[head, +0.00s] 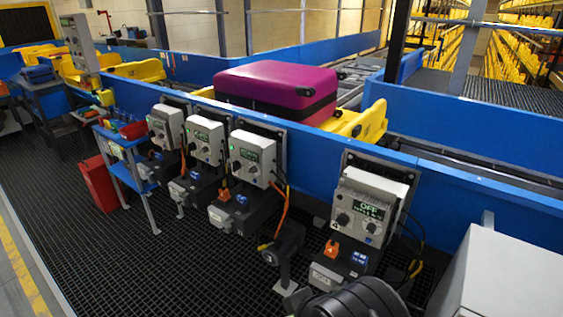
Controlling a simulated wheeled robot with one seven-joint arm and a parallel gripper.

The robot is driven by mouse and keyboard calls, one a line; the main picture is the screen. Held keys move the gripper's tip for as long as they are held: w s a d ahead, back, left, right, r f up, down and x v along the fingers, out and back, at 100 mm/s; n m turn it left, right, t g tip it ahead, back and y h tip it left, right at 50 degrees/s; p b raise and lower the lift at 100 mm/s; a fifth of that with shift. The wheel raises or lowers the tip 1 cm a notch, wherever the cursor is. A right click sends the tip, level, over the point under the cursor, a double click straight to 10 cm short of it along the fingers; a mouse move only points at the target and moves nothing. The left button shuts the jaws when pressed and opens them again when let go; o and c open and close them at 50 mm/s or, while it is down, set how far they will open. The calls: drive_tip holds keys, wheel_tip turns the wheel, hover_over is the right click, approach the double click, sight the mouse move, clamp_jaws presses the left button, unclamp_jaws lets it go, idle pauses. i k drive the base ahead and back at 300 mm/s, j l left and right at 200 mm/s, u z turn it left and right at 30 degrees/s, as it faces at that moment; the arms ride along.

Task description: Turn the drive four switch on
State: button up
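The nearest grey drive control box (365,205) is mounted on the conveyor's blue side wall at the right. Its lit display (370,209) reads OFF, and two dark round knobs sit on its front. Below it is a dark unit (345,265) with an orange switch-like part (332,249) and a blue label; the label's text is too small to read. My gripper is not in view. A black rounded part at the bottom edge looks like part of my arm.
Similar grey boxes (252,158) with green lights stand to the left. A magenta suitcase (277,88) lies on the conveyor behind the blue wall (312,155). A dark post-mounted device (283,250) stands left of the nearest unit. A grey cabinet (505,278) fills the lower right.

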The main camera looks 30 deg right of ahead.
sight(342, 219)
drive_tip(key=z, duration=1.55)
